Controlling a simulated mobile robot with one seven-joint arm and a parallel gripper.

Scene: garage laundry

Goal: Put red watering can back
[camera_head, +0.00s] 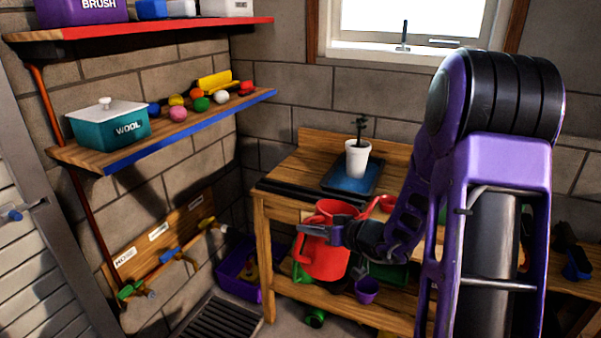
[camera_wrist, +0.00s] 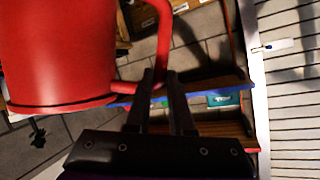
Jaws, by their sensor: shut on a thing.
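The red watering can (camera_head: 326,256) hangs in front of the wooden workbench (camera_head: 262,215), in the middle of the head view. My gripper (camera_head: 308,231) is shut on it. In the wrist view, the red watering can (camera_wrist: 55,50) fills the upper left, and the fingers of my gripper (camera_wrist: 158,82) close on its curved red handle. The can's far side is hidden, and I cannot tell whether it touches the bench.
A potted plant (camera_head: 357,155) stands on a blue tray (camera_head: 340,180) on the bench. A purple bin (camera_head: 238,272) and a floor grate (camera_head: 215,318) lie left of the bench. A wall shelf (camera_head: 190,130) holds a wool box (camera_head: 108,124) and yarn balls.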

